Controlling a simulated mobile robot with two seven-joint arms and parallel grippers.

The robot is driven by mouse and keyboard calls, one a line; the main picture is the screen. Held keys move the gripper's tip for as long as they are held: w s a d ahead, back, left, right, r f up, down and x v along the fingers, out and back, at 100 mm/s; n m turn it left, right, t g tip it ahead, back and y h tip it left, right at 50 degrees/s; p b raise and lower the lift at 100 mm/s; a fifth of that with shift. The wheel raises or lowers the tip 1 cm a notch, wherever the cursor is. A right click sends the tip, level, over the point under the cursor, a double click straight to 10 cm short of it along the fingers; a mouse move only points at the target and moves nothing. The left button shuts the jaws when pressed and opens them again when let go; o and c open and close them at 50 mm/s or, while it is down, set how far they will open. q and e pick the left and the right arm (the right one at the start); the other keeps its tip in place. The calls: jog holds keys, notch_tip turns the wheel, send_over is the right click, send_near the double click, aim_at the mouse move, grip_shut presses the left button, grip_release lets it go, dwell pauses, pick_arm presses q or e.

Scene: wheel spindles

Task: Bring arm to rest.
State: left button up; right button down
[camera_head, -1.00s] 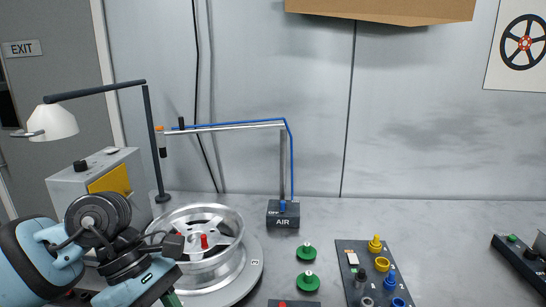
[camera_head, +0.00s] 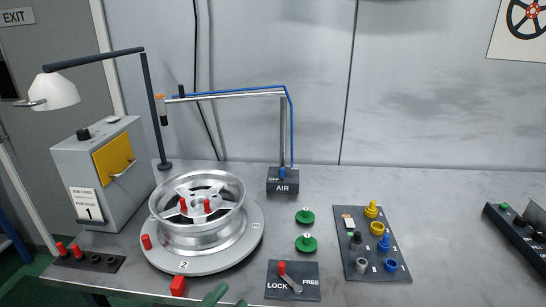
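Only the green fingertips of my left gripper (camera_head: 228,299) show, at the bottom edge in the head view. They stand apart with nothing seen between them, in front of the turntable and left of the LOCK/FREE panel. The rest of the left arm is out of the picture. My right gripper is not in view. A silver wheel (camera_head: 192,236) lies on the grey round turntable (camera_head: 236,250), with red pegs (camera_head: 207,206) standing at its hub.
A grey box (camera_head: 75,165) with a yellow door and a lamp (camera_head: 60,90) stand at the left. The LOCK/FREE panel (camera_head: 306,287), green knobs (camera_head: 306,243) and a dark board (camera_head: 350,268) of coloured parts lie right of the turntable. The right-hand tabletop (camera_head: 450,265) is mostly clear.

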pick_arm(q)
jog(key=s+a+f+n+g+y, duration=0.1)
jog(key=s+a+f+n+y, duration=0.3)
jog(key=f+n+y, duration=0.45)
jog(key=s+a+f+n+y, duration=0.35)
jog(key=f+n, duration=0.25)
jog(key=f, duration=0.5)
jog(key=s+a+f+n+g+y, duration=0.1)
jog(key=s+a+f+n+g, duration=0.1)
jog(key=s+f, duration=0.3)
jog(key=s+a+f+n+g+y, duration=0.1)
jog(key=s+a+f+n+g, duration=0.1)
jog(key=s+f, duration=0.4)
jog(key=s+n+g, duration=0.1)
jog(key=s+g, duration=0.1)
jog(key=s, duration=0.1)
jog(key=shift+s, duration=0.15)
jog(key=shift+a, duration=0.1)
